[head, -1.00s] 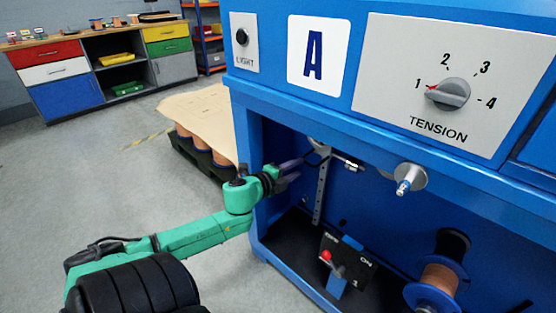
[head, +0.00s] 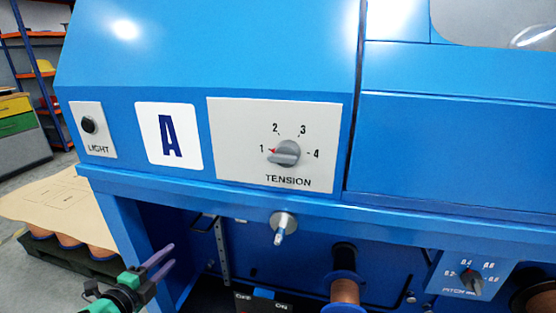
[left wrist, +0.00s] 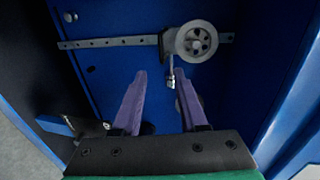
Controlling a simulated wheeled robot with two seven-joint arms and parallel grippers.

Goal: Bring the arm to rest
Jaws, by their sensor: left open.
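My left gripper (head: 172,255) is at the lower left of the head view, at the left part of the blue machine's lower opening. Its two purple fingers are apart. In the left wrist view the fingers (left wrist: 160,76) point into the blue bay, with nothing held between them. A grey pulley wheel (left wrist: 197,41) sits on a slotted metal rail (left wrist: 110,42) beyond the fingertips; a small metal pin hangs below it. Contact between fingers and pulley cannot be made out. My right gripper is not in view.
The blue machine's front carries a tension knob (head: 287,153) pointing near 1, a light button (head: 88,125) and a second dial (head: 471,280). A metal guide (head: 282,225) juts out below the ledge. A copper spool (head: 345,290) stands inside.

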